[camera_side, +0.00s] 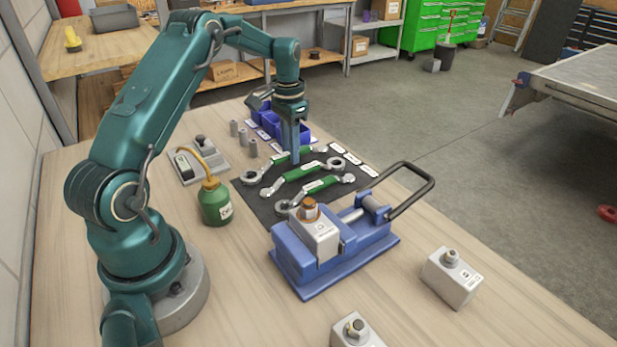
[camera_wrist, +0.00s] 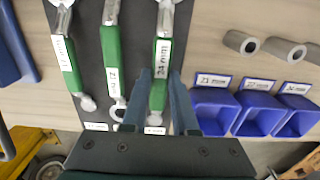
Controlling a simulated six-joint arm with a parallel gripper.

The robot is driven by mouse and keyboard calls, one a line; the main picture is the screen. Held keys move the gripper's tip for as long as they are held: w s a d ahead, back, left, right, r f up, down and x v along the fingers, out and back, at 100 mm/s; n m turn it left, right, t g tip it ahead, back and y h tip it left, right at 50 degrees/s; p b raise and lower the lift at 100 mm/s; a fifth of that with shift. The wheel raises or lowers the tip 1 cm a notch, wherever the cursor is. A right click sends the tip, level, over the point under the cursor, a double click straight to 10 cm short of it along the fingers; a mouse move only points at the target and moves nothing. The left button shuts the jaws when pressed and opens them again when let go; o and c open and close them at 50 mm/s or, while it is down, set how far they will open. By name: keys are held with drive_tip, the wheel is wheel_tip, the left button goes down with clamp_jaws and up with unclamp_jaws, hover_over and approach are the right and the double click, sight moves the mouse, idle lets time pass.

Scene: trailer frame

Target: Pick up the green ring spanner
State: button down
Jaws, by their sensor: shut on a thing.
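Three green-handled spanners lie side by side on a dark mat (camera_side: 262,207). My gripper (camera_side: 297,158) points down at the far one (camera_side: 281,160), whose handle reads 24 mm. In the wrist view my gripper (camera_wrist: 160,75) has one finger on each side of that green handle (camera_wrist: 161,58) and is shut on it. The spanner looks level, at or very near the mat. The middle spanner (camera_side: 297,173) also shows in the wrist view (camera_wrist: 112,58), and so does the near one (camera_side: 322,185), at the left (camera_wrist: 68,60).
Blue bins (camera_wrist: 258,110) and grey sockets (camera_wrist: 285,52) stand beside the mat. A blue vise (camera_side: 325,265) with a long handle stands in front, near a green oil can (camera_side: 216,204). Grey blocks (camera_side: 452,278) sit at the front right. Bare wood lies between them.

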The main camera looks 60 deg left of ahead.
wheel_tip(320, 180, up, 4)
drive_tip(key=shift+w+f, duration=0.1)
drive_tip(key=shift+f, duration=0.1)
drive_tip(key=s+a+r, duration=0.6)
drive_tip(key=s, duration=0.4)
drive_tip(key=shift+a+r, duration=0.2)
drive_tip(key=shift+r, duration=0.15)
idle(1.3)
drive_tip(key=w+d+r+n, duration=0.3)
drive_tip(key=d+n, duration=0.1)
drive_tip(key=d, duration=0.7)
drive_tip(key=w+d+r+n, duration=0.2)
drive_tip(key=w+d+n, duration=0.1)
drive_tip(key=d, duration=0.8)
drive_tip(key=shift+d+r+n, duration=0.35)
drive_tip(key=shift+r+n, duration=0.05)
drive_tip(key=shift+n, duration=0.5)
